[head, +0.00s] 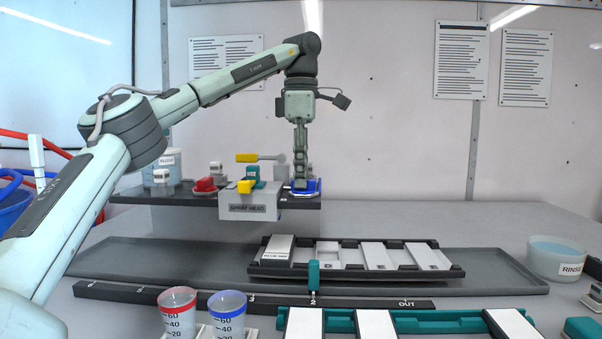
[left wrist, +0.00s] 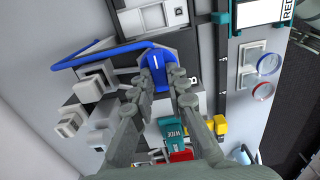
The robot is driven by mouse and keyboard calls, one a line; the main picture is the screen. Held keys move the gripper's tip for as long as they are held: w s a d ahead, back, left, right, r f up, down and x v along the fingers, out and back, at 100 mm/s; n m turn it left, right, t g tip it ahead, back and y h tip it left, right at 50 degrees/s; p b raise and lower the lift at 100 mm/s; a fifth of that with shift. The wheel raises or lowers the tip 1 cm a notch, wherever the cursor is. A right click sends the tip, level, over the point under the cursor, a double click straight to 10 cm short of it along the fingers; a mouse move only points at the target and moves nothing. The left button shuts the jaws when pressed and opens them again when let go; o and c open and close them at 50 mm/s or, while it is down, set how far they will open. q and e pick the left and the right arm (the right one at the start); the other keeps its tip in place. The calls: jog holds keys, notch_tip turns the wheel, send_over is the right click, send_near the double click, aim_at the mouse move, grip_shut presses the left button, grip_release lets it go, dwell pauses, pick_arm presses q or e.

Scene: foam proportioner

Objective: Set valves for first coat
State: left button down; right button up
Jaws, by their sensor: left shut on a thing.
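My left gripper (head: 301,184) points straight down at the rear shelf and is shut on a blue valve knob (head: 312,187). In the left wrist view the fingers (left wrist: 163,84) sit on either side of the blue knob (left wrist: 160,62), which has a white mark on top. The box labelled SPRAY HEAD (head: 248,207) stands left of it, with a yellow knob (head: 245,187) and a green knob (head: 252,173) on top. The green one reads WIDE in the left wrist view (left wrist: 174,133). A red valve (head: 205,185) sits further left. My right gripper is not in view.
A black rack (head: 455,272) of pale panels stands on a grey tray. In front are a slotted bar (head: 150,293) with a green slider (head: 313,275), a red-rimmed cup (head: 177,310) and a blue-rimmed cup (head: 228,312). A RINSE bowl (head: 556,258) is at right.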

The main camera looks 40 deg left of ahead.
pick_arm(q)
jog(key=c, duration=1.5)
grip_release()
jog(key=shift+r, duration=0.15)
jog(key=shift+r, duration=3.65)
